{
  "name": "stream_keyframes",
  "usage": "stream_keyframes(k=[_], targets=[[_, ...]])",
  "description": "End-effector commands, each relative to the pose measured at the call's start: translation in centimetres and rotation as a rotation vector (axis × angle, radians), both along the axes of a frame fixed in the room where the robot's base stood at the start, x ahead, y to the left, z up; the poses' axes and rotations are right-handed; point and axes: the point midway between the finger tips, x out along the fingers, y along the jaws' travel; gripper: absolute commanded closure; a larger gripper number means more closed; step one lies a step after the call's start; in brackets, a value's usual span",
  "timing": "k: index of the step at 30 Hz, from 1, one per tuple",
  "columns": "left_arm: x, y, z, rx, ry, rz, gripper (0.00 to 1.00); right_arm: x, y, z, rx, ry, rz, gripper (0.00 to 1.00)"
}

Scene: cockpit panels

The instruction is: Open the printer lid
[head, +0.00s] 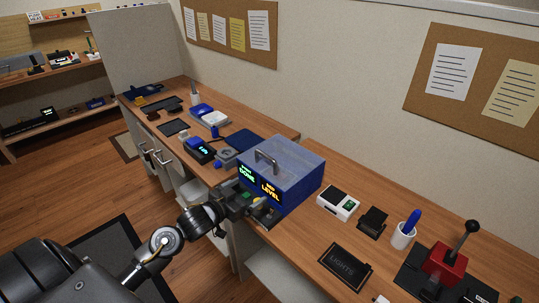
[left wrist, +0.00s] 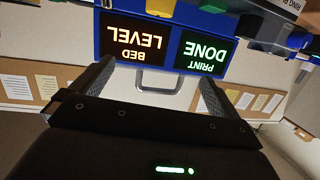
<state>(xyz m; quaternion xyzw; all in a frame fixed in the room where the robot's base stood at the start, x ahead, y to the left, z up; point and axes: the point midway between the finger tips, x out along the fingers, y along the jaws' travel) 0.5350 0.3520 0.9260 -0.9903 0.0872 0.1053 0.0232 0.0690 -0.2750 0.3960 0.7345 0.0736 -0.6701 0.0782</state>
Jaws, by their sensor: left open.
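The printer (head: 283,172) is a blue box on the wooden counter, with a grey-blue lid (head: 290,155) that looks shut. A grey bar handle (head: 266,161) stands on the lid. Two front screens read "PRINT DONE" (head: 247,174) and "BED LEVEL" (head: 270,190). My left gripper (head: 243,203) is low at the printer's front, below the screens. In the left wrist view the picture is upside down. My left gripper (left wrist: 152,88) is open there, and the handle (left wrist: 168,84) appears between its fingers, farther off; nothing is held. My right gripper is not in view.
Small items lie left of the printer, including a black device with a blue display (head: 200,150). To the right are a white device (head: 338,203), a "LIGHTS" panel (head: 345,267), a white cup (head: 402,236) and a red lever unit (head: 444,263). The wall is behind.

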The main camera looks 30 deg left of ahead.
Motion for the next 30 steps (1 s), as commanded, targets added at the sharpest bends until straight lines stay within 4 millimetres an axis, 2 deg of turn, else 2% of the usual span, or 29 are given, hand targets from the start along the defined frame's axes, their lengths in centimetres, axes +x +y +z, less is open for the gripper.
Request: stream_keyframes(k=[3, 6, 9, 14, 17, 30], targets=[[2.0, 1.1, 3.4, -0.032, -0.106, -0.052, 0.0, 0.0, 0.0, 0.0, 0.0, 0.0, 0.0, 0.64], [2.9, 1.7, 5.5, -0.059, -0.168, -0.091, 0.0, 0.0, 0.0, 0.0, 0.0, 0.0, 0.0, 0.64], [3.3, 1.9, 6.6, -0.074, -0.199, -0.113, 0.0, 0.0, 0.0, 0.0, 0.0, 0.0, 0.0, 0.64], [3.5, 1.9, 6.8, -0.079, -0.204, -0.118, 0.0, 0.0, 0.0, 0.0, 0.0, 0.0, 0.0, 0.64], [4.3, 1.6, 6.9, -0.079, -0.205, -0.117, 0.0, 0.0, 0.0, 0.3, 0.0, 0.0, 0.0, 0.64], [11.6, -0.5, 6.9, -0.077, -0.202, -0.115, 0.0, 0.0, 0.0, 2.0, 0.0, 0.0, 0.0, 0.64]])
